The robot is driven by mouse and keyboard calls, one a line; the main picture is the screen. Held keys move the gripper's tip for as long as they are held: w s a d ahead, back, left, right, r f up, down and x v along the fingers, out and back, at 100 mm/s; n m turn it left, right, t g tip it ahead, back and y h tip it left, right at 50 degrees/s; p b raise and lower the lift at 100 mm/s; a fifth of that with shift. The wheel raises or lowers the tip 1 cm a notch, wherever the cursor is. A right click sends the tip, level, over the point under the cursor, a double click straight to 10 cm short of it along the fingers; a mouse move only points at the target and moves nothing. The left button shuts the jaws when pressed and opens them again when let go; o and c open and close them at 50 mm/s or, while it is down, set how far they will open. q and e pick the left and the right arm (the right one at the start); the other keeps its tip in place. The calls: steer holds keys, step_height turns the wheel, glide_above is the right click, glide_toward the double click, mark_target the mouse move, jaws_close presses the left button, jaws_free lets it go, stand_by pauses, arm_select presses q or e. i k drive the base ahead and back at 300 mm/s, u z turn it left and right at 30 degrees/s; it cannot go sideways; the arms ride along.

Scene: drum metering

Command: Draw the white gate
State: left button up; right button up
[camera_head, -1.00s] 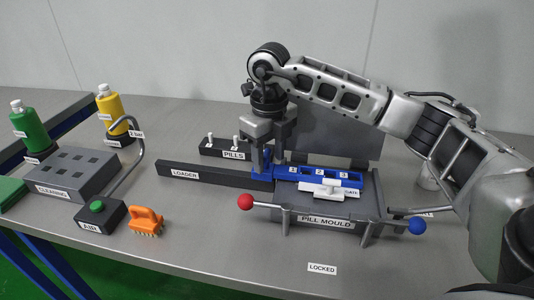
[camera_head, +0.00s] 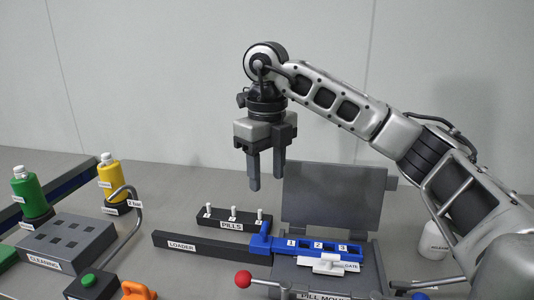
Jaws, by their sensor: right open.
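The white gate (camera_head: 324,264) lies at the front side of the blue slide (camera_head: 305,247), beside its "GATE" label. The slide carries pockets marked 1, 2 and 3 and sits across the grey pill mould (camera_head: 284,272). The mould's dark lid (camera_head: 335,205) stands raised behind it. My right gripper (camera_head: 267,187) is open and empty, pointing down, above and behind the left end of the blue slide, apart from it. My left gripper is not in view.
The black loader bar (camera_head: 200,248) runs left from the slide. The pills block (camera_head: 222,219) with three white pegs stands behind it. A red ball knob (camera_head: 243,279) sticks out at the mould's front left. The cleaning block (camera_head: 66,243), green bottle (camera_head: 30,192) and yellow bottle (camera_head: 110,178) stand left.

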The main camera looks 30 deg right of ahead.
mark_target(330, 265)
steer(key=k, duration=1)
